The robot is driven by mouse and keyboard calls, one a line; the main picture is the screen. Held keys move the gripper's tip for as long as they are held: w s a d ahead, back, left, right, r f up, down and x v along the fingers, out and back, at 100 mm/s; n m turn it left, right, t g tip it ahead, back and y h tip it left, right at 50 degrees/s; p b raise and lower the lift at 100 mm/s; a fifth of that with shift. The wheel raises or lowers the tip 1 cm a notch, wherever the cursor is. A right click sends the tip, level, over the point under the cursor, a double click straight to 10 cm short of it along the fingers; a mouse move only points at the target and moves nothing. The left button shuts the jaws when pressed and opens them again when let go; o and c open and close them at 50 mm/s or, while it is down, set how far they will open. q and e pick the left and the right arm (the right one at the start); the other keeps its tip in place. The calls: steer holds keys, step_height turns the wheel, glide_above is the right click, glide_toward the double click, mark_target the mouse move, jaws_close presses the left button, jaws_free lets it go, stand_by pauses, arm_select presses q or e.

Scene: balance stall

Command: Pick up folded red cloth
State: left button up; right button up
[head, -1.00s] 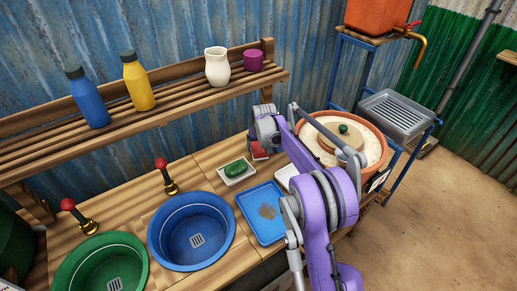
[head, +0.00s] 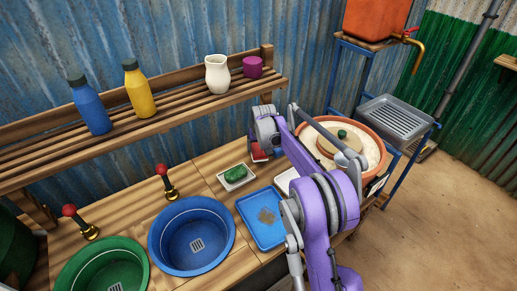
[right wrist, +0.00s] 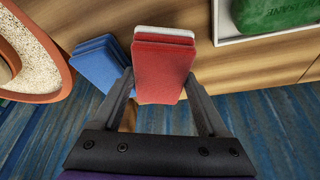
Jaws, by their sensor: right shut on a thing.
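The folded red cloth (right wrist: 162,65) is between the two fingers of my right gripper (right wrist: 160,80) in the right wrist view. It is a flat, layered stack with a pale edge at its far end. My right gripper is shut on it. In the head view the red cloth (head: 258,151) shows as a small patch under my right gripper (head: 262,146), behind the purple arm. Most of it is hidden there, and I cannot tell its height above the wood. My left gripper is not in view.
A folded blue cloth (right wrist: 97,65) lies left of the red one. A white dish (head: 249,179) with green soap (head: 235,172) is close by. A terracotta-rimmed basin (head: 375,141) stands to the right. A blue tray (head: 250,236) lies in front; a slatted shelf (head: 180,112) runs behind.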

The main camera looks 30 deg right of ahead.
mark_target(258, 148)
step_height(258, 148, up, 6)
steer(key=p, duration=0.3)
steer(key=shift+w, duration=0.15)
steer(key=s+b, duration=0.1)
steer(key=s+a+f, duration=0.1)
steer(key=shift+s+f+b, duration=0.1)
steer(key=shift+s+b, duration=0.25)
arm_select(q)
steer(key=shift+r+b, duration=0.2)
steer(key=shift+b, duration=0.55)
arm_select(e)
steer(key=s+a, duration=0.2)
steer(key=s, duration=0.5)
steer(key=s+a, duration=0.2)
steer(key=s, duration=0.5)
steer(key=shift+s+a+r, duration=0.25)
steer(key=shift+s+a, duration=0.05)
steer(key=shift+a, duration=0.05)
steer(key=o, duration=0.8)
steer(key=c, duration=0.5)
steer(key=shift+a, duration=0.1)
